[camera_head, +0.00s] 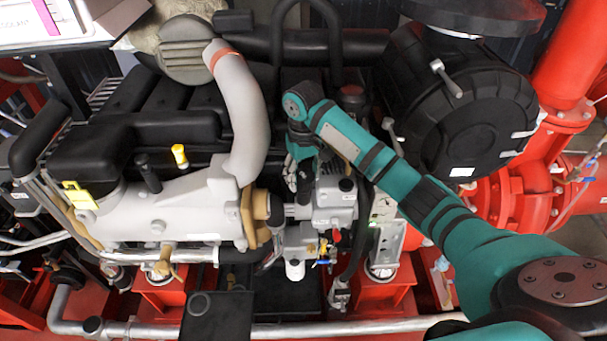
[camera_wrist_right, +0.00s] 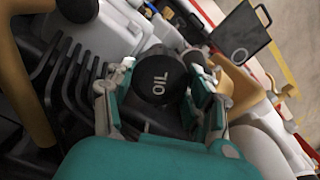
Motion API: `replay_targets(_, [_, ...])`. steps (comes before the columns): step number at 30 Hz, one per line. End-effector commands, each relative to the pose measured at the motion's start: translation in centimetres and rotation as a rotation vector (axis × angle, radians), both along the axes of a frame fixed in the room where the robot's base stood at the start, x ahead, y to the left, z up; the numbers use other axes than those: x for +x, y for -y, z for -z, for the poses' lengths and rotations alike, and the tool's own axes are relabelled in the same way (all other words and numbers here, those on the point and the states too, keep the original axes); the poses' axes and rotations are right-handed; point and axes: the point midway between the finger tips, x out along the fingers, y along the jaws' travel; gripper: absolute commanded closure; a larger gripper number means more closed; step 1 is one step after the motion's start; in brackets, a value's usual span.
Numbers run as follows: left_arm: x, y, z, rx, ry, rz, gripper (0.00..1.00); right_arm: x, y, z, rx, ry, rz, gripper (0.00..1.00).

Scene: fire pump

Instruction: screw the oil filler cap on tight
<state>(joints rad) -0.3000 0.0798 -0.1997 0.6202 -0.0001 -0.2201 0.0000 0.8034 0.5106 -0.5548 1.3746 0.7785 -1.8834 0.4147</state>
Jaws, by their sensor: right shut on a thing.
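The oil filler cap (camera_wrist_right: 160,77) is black and round, with the letters OIL on its top, in the right wrist view. My right gripper (camera_wrist_right: 162,84) has one finger on each side of it and is shut on it. The cap's lower edge and whatever it sits on are hidden. In the head view my right gripper (camera_head: 298,165) points down beside the engine's grey curved pipe, and I cannot make out the cap there. My left gripper is not in view.
The grey curved pipe (camera_head: 240,115) stands close to the left of my right gripper. A grey metal housing (camera_head: 335,200) sits to its right. A large black round housing (camera_head: 465,115) and red pipework (camera_head: 560,90) lie further right. A yellow-topped handle (camera_head: 180,155) stands at left.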

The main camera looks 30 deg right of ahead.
Motion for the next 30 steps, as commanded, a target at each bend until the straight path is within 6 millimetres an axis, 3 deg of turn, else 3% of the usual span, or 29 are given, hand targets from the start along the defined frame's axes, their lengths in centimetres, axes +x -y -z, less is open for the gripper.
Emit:
replay_targets(5, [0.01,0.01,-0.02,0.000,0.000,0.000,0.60,0.12,-0.01,-0.20,0.002,0.005,0.196,1.00])
replay_targets(14, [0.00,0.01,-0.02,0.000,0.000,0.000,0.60,0.13,0.03,-0.22,0.000,0.006,0.231,1.00])
replay_targets(22, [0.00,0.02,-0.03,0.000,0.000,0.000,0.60,0.16,0.05,-0.26,0.001,0.006,0.508,1.00])
replay_targets(23, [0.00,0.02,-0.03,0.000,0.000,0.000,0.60,0.16,0.08,-0.28,0.001,0.007,0.508,0.45])
replay_targets(28, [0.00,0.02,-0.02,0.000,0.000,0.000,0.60,0.11,0.05,-0.19,0.000,0.005,0.503,0.22])
replay_targets(30, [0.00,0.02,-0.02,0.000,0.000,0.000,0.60,0.09,0.04,-0.15,0.000,0.004,0.502,0.20])
